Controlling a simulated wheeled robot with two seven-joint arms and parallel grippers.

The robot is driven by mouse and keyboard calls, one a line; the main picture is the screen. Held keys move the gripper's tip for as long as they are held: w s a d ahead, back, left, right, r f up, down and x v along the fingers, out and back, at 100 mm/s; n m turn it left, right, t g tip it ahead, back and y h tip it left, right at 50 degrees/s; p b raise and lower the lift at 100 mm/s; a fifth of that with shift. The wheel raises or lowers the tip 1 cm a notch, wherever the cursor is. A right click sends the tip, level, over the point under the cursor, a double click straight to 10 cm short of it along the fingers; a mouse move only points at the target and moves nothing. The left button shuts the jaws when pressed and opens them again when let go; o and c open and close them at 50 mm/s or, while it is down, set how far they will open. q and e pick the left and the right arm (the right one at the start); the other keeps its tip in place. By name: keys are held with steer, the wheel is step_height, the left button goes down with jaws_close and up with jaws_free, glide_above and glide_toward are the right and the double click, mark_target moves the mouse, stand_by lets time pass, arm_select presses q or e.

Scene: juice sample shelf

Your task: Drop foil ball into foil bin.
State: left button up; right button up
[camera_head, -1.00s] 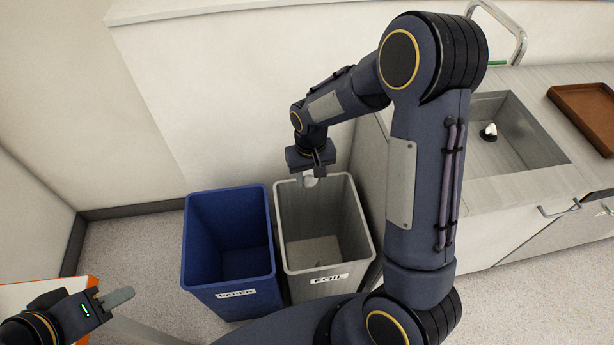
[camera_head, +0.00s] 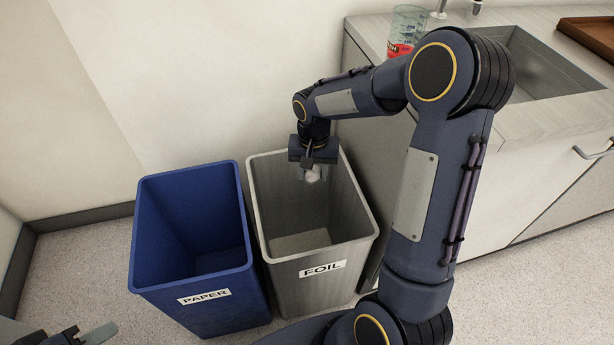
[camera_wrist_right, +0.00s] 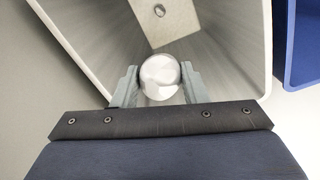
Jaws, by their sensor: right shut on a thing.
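The silvery foil ball (camera_head: 313,174) is held between the fingers of my right gripper (camera_head: 311,172). In the right wrist view, the ball (camera_wrist_right: 160,78) sits between both fingertips of the gripper (camera_wrist_right: 158,84). My right gripper points down over the mouth of the grey foil bin (camera_head: 322,268), labelled FOIL, towards its back. The wrist view looks into the bin (camera_wrist_right: 225,45), and the ball is in front of its opening. My left gripper (camera_head: 98,334) is at the bottom left edge, mostly cut off, away from the bins.
A blue bin (camera_head: 200,298) labelled PAPER stands just left of the foil bin. A counter (camera_head: 540,125) with a sink (camera_head: 550,75), a beaker (camera_head: 405,30) and a brown tray (camera_head: 590,35) is on the right. The wall is behind the bins.

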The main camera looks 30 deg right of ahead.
step_height(320, 180, down, 6)
steer(key=b, duration=0.5)
steer(key=shift+f, duration=0.25)
steer(key=shift+d, duration=0.1)
steer(key=o, duration=1)
steer(key=shift+o, duration=0.2)
steer(key=shift+r, duration=0.1)
step_height(320, 180, up, 8)
steer(key=p, duration=0.2)
steer(key=shift+p, duration=0.4)
